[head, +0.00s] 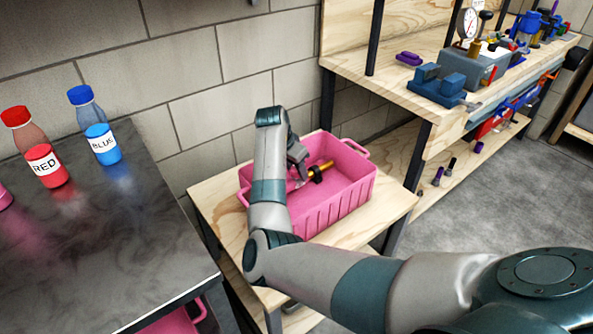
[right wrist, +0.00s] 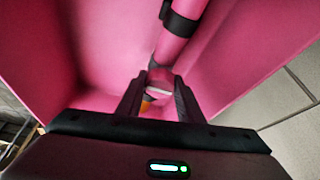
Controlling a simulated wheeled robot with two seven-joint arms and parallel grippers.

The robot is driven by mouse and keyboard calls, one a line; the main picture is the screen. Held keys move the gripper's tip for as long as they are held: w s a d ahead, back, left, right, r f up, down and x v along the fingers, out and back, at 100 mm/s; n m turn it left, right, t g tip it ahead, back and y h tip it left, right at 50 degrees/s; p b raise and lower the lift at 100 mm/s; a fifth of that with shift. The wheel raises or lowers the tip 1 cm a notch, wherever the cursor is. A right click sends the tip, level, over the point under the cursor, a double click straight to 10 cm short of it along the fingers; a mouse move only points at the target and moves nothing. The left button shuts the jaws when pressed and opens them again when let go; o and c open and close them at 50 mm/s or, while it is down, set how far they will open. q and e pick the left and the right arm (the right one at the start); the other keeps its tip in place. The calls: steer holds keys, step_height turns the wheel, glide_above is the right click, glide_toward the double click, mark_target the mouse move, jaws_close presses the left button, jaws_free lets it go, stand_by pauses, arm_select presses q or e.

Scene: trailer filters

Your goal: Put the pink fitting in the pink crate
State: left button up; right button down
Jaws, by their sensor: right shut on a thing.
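The pink crate (head: 345,200) stands open on a small wooden table, left of the workbench. My right gripper (head: 300,172) reaches down into it from its left side. In the right wrist view the fingers (right wrist: 160,100) are closed around one end of the pink fitting (right wrist: 165,50), a pink tube with a black band. Pink crate walls surround it there. My left gripper is out of view.
A red bottle (head: 43,158) and a blue bottle (head: 98,135) stand on the dark table at left. The wooden workbench (head: 400,95) at right holds a blue vise (head: 440,88) and tools. A block wall is behind the crate.

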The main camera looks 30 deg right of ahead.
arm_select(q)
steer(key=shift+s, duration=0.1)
arm_select(e)
steer(key=c, duration=1.6)
jaws_free()
steer(key=shift+f, duration=0.1)
steer(key=o, duration=0.4)
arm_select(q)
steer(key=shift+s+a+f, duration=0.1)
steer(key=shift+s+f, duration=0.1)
